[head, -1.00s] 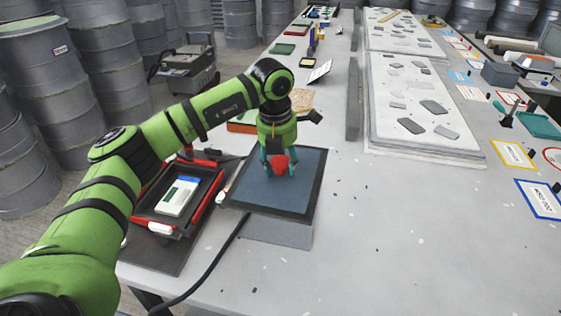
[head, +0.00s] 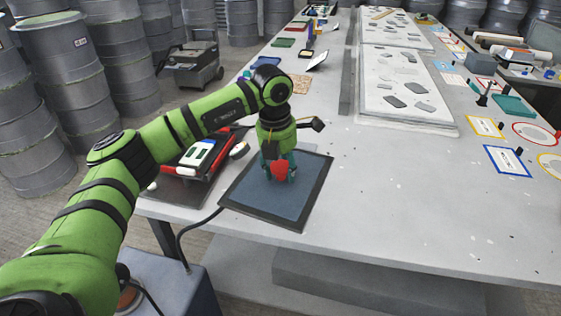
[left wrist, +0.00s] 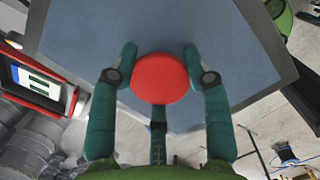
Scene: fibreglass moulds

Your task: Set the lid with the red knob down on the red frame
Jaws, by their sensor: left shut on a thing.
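The lid is a flat blue-grey panel (head: 250,196) with a dark border and a red knob (head: 280,169). My left gripper (head: 279,175) is shut on the knob. In the left wrist view, its teal fingers surround the knob (left wrist: 159,78), with the panel (left wrist: 120,32) behind it. The lid is over the near left edge of the table; its height above the table is hard to tell. A small red square outline (head: 480,79) lies far right on the table, partly hidden by a dark upright item. My right gripper is out of view.
A dark tray with red sides (head: 216,160) and a white-and-green item stands left of the lid. Yellow (head: 472,127), blue (head: 490,165) and round red (head: 517,131) outlines lie at right. White mould slabs (head: 400,115) lie behind. The near middle table (head: 420,190) is clear.

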